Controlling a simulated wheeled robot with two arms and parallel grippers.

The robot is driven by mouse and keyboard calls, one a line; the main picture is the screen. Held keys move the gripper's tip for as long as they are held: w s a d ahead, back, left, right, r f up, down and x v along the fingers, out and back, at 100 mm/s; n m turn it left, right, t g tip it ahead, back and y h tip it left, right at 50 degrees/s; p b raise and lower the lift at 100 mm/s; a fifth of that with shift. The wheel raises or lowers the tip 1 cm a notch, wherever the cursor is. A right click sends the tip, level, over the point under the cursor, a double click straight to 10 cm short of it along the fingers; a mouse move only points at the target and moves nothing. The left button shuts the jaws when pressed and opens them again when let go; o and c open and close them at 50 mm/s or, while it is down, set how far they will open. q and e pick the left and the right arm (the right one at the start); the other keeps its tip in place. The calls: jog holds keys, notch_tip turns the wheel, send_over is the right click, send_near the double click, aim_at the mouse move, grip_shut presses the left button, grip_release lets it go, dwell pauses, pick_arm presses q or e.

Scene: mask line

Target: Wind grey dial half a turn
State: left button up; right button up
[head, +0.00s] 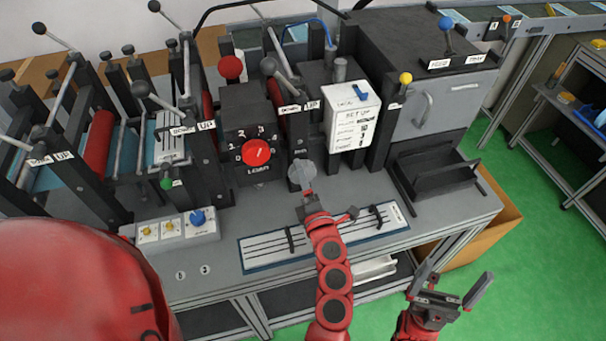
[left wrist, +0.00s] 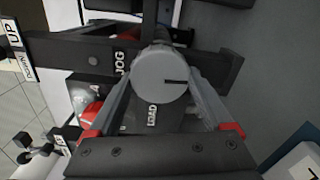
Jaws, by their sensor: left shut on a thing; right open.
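The fingers partly hide the dial's sides. My right gripper (head: 448,294) is open and empty, over the green floor at the lower right.
A red dial (head: 256,152) with numbers sits just left of and above the grey dial. A striped tray (head: 262,250) lies on the bench below. A switch box (head: 172,231) is at left.

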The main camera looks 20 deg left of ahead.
pick_arm(q)
jog(key=shift+m, duration=0.3)
dwell(0.4)
jog(key=o, duration=1.2)
jog(key=shift+c, duration=0.2)
jog(key=b+v, duration=0.2)
jog(key=v, duration=1.5)
jog(key=shift+d+b, duration=0.2)
jog(key=shift+b, duration=0.1)
jog(key=shift+s+f, duration=0.1)
jog(key=shift+s, duration=0.1)
